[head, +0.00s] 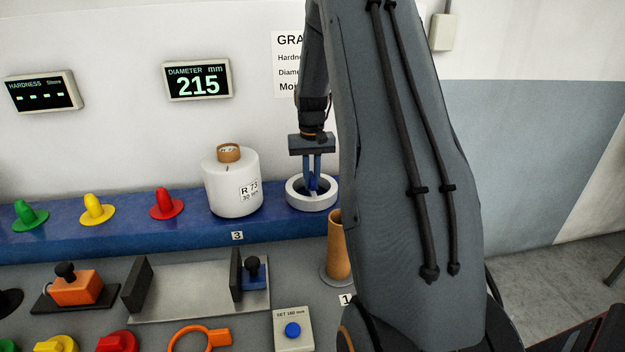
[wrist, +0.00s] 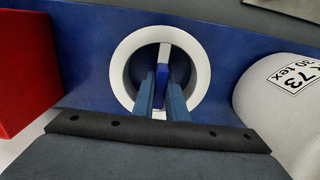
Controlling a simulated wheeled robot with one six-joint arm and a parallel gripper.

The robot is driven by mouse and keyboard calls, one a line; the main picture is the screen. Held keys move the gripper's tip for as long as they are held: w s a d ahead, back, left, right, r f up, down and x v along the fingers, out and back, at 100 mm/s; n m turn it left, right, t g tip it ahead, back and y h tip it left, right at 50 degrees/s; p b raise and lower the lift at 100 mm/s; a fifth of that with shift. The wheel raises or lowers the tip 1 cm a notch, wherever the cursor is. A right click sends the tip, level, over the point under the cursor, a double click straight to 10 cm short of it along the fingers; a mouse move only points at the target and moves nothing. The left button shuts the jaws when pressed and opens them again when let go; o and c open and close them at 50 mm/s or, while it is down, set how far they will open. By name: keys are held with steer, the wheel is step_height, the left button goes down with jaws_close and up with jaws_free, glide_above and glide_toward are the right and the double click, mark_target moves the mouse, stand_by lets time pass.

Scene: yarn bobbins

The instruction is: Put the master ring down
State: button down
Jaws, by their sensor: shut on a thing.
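The master ring (head: 311,207) is a white ring with a bar across its middle. In the head view it is at the blue shelf (head: 280,222), right of the white bobbin (head: 222,185). My gripper (head: 312,184) points down into the ring. In the wrist view my gripper (wrist: 161,85) is shut on the blue-and-white bar inside the ring (wrist: 121,72). The ring looks level over the blue surface. I cannot tell whether it touches the shelf or hangs just above it.
The bobbin, labelled R 73, stands close to the ring. Red (head: 166,205), yellow (head: 97,210) and green (head: 29,217) knobbed pieces stand further left. A tan tube (head: 337,245) stands in front of the ring. A display (head: 198,80) reads DIAMETER 215. A red block (wrist: 25,75) shows in the wrist view.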

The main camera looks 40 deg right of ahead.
mark_target(312, 176)
steer(key=shift+f, duration=0.1)
steer(key=c, duration=1.8)
jaws_free()
steer(key=shift+o, duration=0.2)
step_height(312, 176, up, 12)
steer(key=b, duration=0.4)
steer(key=s+a+f+n, duration=0.2)
steer(key=s+a+f, duration=0.15)
steer(key=a, duration=0.55)
steer(key=s+a+f+n, duration=0.1)
steer(key=s+a+f, duration=0.3)
steer(key=a, duration=0.5)
steer(key=s+a+f+n, duration=0.1)
steer(key=s+a+f, duration=0.1)
steer(key=s+a, duration=0.3)
steer(key=s+a+f+n+t, duration=0.1)
steer(key=s+a, duration=0.3)
steer(key=s, duration=0.4)
steer(key=shift+a+f+t, duration=0.3)
steer(key=shift+a+f, duration=0.05)
steer(key=shift+f, duration=0.4)
steer(key=shift+s, duration=0.1)
